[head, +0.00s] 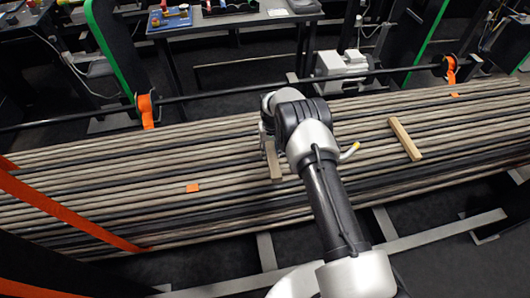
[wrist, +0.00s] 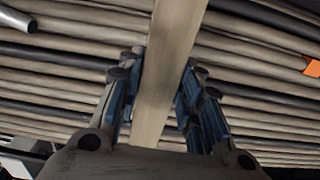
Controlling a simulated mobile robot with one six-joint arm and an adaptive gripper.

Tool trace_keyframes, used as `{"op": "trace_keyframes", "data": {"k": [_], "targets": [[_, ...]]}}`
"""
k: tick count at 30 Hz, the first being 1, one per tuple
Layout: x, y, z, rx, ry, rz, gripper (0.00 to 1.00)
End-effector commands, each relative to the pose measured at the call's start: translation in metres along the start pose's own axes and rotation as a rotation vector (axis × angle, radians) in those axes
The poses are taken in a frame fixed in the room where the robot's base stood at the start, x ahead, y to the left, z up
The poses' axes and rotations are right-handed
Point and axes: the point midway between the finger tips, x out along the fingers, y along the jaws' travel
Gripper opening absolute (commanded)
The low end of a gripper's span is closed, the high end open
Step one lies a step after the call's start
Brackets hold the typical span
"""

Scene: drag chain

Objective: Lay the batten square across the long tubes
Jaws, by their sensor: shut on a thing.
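A pale wooden batten (head: 273,163) shows below my wrist in the head view, running crosswise over the long tubes (head: 100,187). In the wrist view the batten (wrist: 170,60) runs from the top edge down between the blue-padded fingers of my gripper (wrist: 160,92), which is shut on it. It lies across the tubes (wrist: 70,75) there, a little off a right angle to them in the picture. My arm hides part of the batten in the head view. I cannot tell whether it touches the tubes.
A second wooden batten (head: 404,138) lies across the tubes to the right. Orange straps (head: 65,212) cross the bundle at the left. A dark bar (head: 215,92) runs behind the bundle. A table (head: 225,20) with small items stands at the back.

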Motion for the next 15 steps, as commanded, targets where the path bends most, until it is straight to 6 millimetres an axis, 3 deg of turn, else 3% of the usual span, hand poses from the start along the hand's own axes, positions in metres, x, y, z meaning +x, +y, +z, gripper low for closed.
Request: {"op": "trace_keyframes", "data": {"k": [5,15], "targets": [[0.016,-0.014,-0.016,-0.022,0.003,0.001,0.06],[0.018,-0.019,-0.021,-0.028,0.004,0.001,0.06]]}}
